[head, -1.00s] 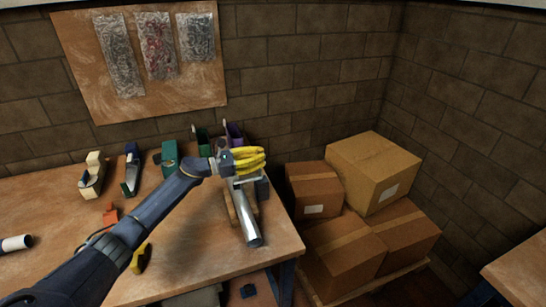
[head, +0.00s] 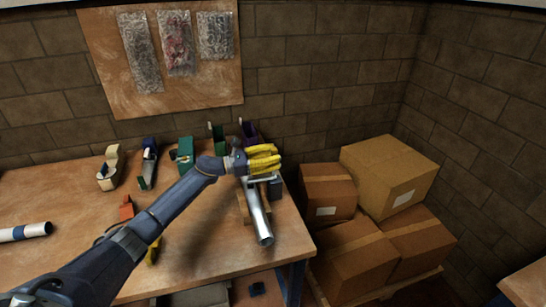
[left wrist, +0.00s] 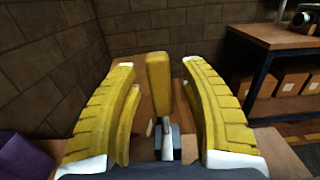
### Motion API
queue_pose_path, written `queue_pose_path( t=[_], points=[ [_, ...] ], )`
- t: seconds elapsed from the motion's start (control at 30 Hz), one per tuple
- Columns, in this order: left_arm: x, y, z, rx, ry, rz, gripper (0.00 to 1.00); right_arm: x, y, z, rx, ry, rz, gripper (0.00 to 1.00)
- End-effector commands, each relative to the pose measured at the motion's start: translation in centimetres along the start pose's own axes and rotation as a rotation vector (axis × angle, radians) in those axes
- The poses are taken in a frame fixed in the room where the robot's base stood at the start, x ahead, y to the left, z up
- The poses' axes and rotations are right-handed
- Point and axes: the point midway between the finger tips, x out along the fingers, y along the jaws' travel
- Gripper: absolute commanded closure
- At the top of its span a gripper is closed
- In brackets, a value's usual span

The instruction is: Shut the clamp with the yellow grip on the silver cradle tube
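The silver cradle tube (head: 257,220) lies in its cradle near the right end of the bench, its near end pointing toward me. My left gripper (head: 264,158), with yellow fingers, is at the tube's far end in the head view. It hides most of the clamp there. In the left wrist view, the clamp's yellow grip (left wrist: 159,85) stands upright between the two fingers of my left gripper (left wrist: 160,120). The fingers are apart, with a visible gap on each side of the grip. The clamp's lower part is partly hidden. My right gripper is not in view.
Brown boxes (head: 385,172) are stacked on a pallet right of the bench. Tape dispensers (head: 110,168) and bins (head: 247,132) stand along the bench's back. A white tube with blue bands (head: 25,232) lies at the left. Open bench top (head: 75,205) lies between.

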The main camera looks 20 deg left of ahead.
Motion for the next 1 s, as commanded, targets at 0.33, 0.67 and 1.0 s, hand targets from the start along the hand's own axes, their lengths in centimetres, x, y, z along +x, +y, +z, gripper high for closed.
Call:
queue_pose_path(
  t=[0.33, 0.67, 1.0],
  points=[
    [-1.7, 0.0, -0.1, -0.001, 0.002, 0.001, 0.56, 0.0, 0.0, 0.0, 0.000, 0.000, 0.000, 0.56],
    [-7.5, 0.0, -0.1, 0.000, 0.003, 0.001, 0.56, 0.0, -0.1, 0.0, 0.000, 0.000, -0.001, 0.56],
    [-11.3, 0.0, 0.0, 0.000, 0.001, 0.001, 0.56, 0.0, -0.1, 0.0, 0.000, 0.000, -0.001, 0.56]
  ],
)
